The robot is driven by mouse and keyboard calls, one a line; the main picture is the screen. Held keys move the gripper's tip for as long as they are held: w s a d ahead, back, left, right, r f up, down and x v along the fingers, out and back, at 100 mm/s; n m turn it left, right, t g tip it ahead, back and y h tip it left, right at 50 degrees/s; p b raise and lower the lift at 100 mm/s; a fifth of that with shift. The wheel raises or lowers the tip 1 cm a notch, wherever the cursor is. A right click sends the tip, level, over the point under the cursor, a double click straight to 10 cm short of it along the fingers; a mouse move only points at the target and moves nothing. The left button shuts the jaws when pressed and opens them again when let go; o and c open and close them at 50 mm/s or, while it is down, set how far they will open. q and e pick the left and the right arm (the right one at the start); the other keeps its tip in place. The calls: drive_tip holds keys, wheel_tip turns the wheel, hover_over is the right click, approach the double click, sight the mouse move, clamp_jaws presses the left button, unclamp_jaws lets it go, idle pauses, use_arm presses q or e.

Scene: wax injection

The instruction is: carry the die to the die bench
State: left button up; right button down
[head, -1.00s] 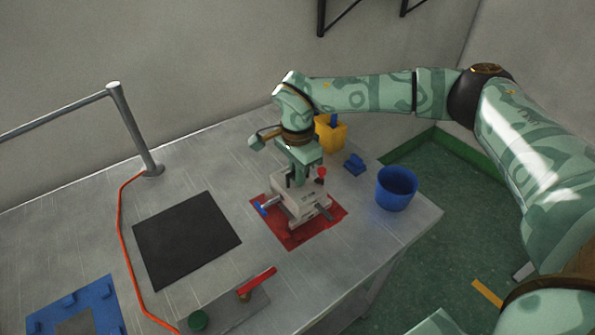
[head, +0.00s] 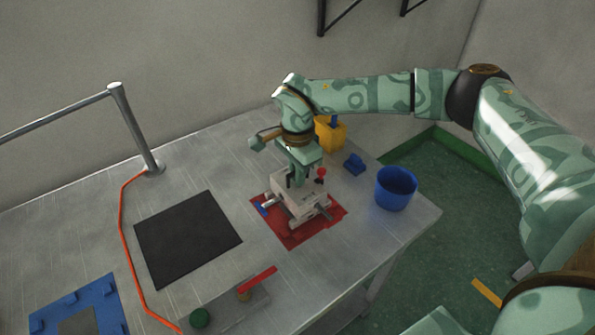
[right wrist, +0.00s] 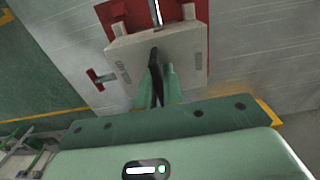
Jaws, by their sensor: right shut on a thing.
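The die is a pale grey block (head: 305,200) with a metal rod on each side. It is over the red mat (head: 291,240) on the metal table; I cannot tell whether it touches the mat. My right gripper (head: 295,182) reaches down from above and is shut on the die's top. In the right wrist view the die (right wrist: 185,50) shows beyond my right gripper's fingers (right wrist: 157,85), with the red mat (right wrist: 120,12) behind it. My left gripper is not in view. No bench labelled as the die bench can be made out.
A black mat (head: 188,240) lies left of the red one. A red-handled device (head: 258,283) stands in front, with an orange hose (head: 127,240) and blue frame (head: 112,305) left. A blue bucket (head: 396,190), small blue block (head: 354,164) and yellow bin (head: 331,138) are at right.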

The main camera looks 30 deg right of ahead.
drive_tip(key=shift+w+f+b, duration=0.1)
drive_tip(key=shift+f+b, duration=0.2)
drive_tip(key=shift+f, duration=0.55)
drive_tip(key=c, duration=1.5)
unclamp_jaws()
drive_tip(key=shift+o, duration=0.2)
drive_tip(key=shift+s+f, duration=0.2)
wheel_tip(320, 180, up, 17)
drive_tip(key=p, duration=0.3)
drive_tip(key=shift+f, duration=0.2)
drive_tip(key=shift+a+f, duration=0.1)
